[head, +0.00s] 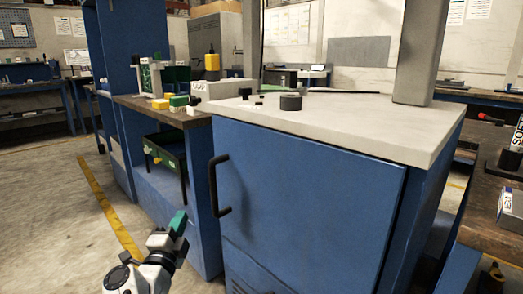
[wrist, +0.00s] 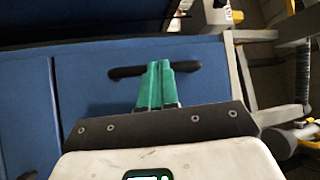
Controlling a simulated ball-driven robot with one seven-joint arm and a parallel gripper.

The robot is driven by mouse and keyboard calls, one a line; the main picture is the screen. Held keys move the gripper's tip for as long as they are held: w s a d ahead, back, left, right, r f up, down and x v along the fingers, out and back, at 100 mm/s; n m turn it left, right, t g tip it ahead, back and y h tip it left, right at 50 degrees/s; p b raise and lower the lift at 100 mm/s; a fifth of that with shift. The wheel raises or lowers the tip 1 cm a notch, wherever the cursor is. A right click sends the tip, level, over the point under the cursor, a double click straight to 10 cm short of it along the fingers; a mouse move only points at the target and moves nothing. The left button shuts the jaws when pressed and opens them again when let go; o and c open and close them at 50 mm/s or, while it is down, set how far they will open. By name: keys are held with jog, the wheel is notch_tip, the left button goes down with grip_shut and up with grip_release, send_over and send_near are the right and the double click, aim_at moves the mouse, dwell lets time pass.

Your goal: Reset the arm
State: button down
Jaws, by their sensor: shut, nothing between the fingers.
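My gripper (head: 178,220) has green fingers and is low in front of the blue cabinet (head: 300,190) in the head view. In the wrist view my gripper (wrist: 156,68) shows its two green fingers side by side, shut and empty. A black bar handle (wrist: 125,71) on blue panels lies behind the fingertips there. I cannot tell whether they touch it. In the head view the cabinet's black handle (head: 218,186) is on the left side of its door, up and to the right of my gripper.
The cabinet's pale top (head: 340,118) carries a dark round piece (head: 291,102) and small dark parts. A wooden bench (head: 150,108) with yellow and green blocks stands left. A dark workbench (head: 490,225) is at right. Open floor (head: 50,220) lies left.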

jog(key=s+d+f+n+g+y, duration=0.1)
jog(key=d+f+n+g+y, duration=0.1)
jog(key=d+f+n+y, duration=0.6)
jog(key=s+d+f+n+g+y, duration=0.15)
jog(key=d+f+n, duration=0.45)
jog(key=d, duration=0.7)
jog(key=s+d+f+n+g+h, duration=0.3)
jog(key=s+d+f+g, duration=0.3)
jog(key=s+d+f, duration=0.5)
jog(key=s+d+f+g+h, duration=0.15)
jog(key=s+d, duration=0.25)
jog(key=s, duration=0.4)
jog(key=s+d+f+g+h, duration=0.1)
jog(key=s+d+g, duration=0.2)
jog(key=s+d, duration=0.35)
jog(key=s+d+f+g+h, duration=0.1)
jog(key=s+d+g, duration=0.15)
jog(key=s, duration=0.75)
jog(key=s+d+r+m+g+h, duration=0.1)
jog(key=s+d+r+g, duration=0.15)
jog(key=s, duration=1.05)
notch_tip(320, 180, up, 32)
jog(key=w+p, duration=0.1)
jog(key=p, duration=3.2)
jog(key=shift+w+d+r, duration=0.15)
jog(key=shift+d+r, duration=0.1)
jog(key=shift+d, duration=0.1)
